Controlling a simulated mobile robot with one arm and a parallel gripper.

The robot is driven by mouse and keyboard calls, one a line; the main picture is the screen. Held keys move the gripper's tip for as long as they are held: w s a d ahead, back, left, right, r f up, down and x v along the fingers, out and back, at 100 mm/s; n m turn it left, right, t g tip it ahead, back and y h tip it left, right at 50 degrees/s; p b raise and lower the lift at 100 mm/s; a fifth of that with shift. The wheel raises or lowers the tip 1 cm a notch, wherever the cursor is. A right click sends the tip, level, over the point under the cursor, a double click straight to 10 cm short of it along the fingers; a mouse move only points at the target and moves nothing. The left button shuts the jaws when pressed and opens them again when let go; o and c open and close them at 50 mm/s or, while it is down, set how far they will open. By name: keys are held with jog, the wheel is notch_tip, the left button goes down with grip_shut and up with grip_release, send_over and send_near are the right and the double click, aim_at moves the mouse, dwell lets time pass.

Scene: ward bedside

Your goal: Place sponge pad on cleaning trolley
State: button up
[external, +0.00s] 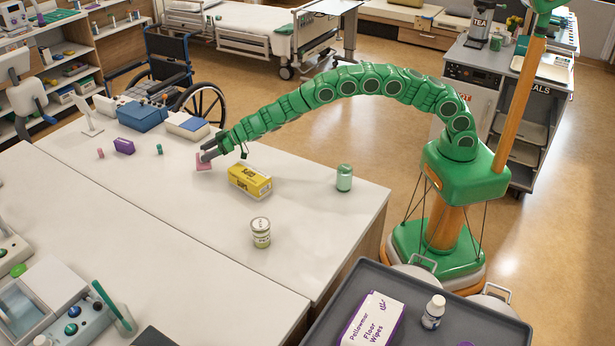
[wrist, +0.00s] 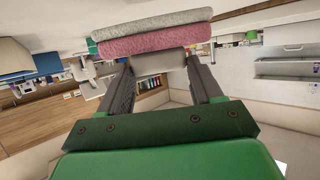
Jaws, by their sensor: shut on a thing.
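The sponge pad (external: 203,162) is pink in the external view, at the far part of the white table. In the wrist view the sponge pad (wrist: 152,42) shows a pink layer and a grey layer, across my fingertips. My gripper (external: 208,155) is shut on it, low over the table; I cannot tell whether the pad touches the tabletop. The wrist view shows both fingers of my gripper (wrist: 160,65) reaching to the pad. The cleaning trolley (external: 384,276) has a dark grey top at the bottom right, near my base.
A yellow box (external: 250,181), a green can (external: 344,178) and a pale tin (external: 261,233) stand on the table. A purple box (external: 124,146) lies beyond. A wipes box (external: 374,322) and a white bottle (external: 433,311) occupy the trolley top; its back left is bare.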

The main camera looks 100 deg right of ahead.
jog(key=shift+w+f, duration=0.3)
jog(key=shift+f, duration=1.6)
jog(key=o, duration=1)
jog(key=shift+f, duration=0.1)
jog(key=shift+o, duration=0.2)
